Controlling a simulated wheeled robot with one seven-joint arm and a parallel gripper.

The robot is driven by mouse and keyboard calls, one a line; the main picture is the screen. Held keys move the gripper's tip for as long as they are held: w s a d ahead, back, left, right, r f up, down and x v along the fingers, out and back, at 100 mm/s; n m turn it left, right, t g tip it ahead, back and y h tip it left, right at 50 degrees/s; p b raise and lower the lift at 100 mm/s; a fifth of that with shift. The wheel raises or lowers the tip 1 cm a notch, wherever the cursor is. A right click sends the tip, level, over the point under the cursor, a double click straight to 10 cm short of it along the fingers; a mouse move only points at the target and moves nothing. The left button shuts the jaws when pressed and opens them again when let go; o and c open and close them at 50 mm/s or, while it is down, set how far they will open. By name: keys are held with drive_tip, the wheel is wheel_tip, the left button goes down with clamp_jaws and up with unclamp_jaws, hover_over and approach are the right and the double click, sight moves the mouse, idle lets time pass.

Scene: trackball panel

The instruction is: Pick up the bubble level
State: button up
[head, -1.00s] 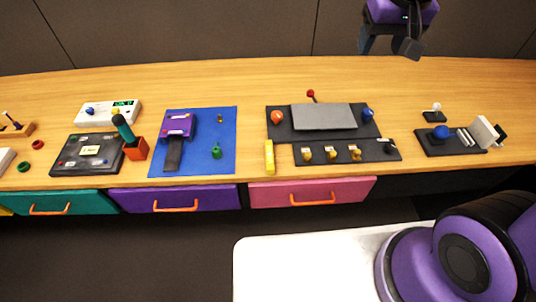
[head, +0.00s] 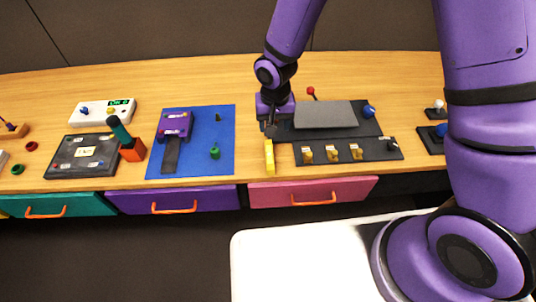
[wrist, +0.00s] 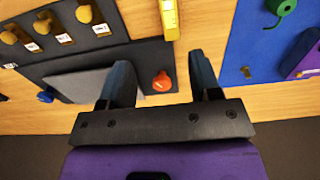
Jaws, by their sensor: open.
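The bubble level is a yellow bar (head: 269,158) lying on the wooden table near its front edge, between the blue mat and the dark panels. In the wrist view the yellow bar (wrist: 170,20) shows at the top edge, cut off by the frame. My gripper (head: 270,128) is just behind the bar's far end in the head view, pointing down. In the wrist view my gripper (wrist: 163,78) has its two fingers apart with nothing between them. The bar lies beyond the fingertips, roughly in line with the gap.
A dark panel with a grey plate (head: 325,115) and an orange-red ball (wrist: 162,81) lies close beside the gripper. A dark strip with several yellow knobs (head: 333,153) is right of the bar. The blue mat (head: 225,135) lies left. Bare wood surrounds the bar's left side.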

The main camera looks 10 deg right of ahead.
wheel_tip(320, 180, down, 2)
drive_tip(key=a, duration=0.1)
hover_over(269, 154)
drive_tip(key=f, duration=0.5)
drive_tip(key=shift+w+d+f, duration=0.2)
drive_tip(key=shift+w+d, duration=0.05)
drive_tip(key=shift+w, duration=0.1)
drive_tip(key=f, duration=0.4)
drive_tip(key=shift+s+a+f, duration=0.15)
drive_tip(key=shift+s+a, duration=0.05)
drive_tip(key=shift+s, duration=0.2)
drive_tip(key=shift+f, duration=0.5)
drive_tip(key=shift+c, duration=0.4)
drive_tip(key=c, duration=1)
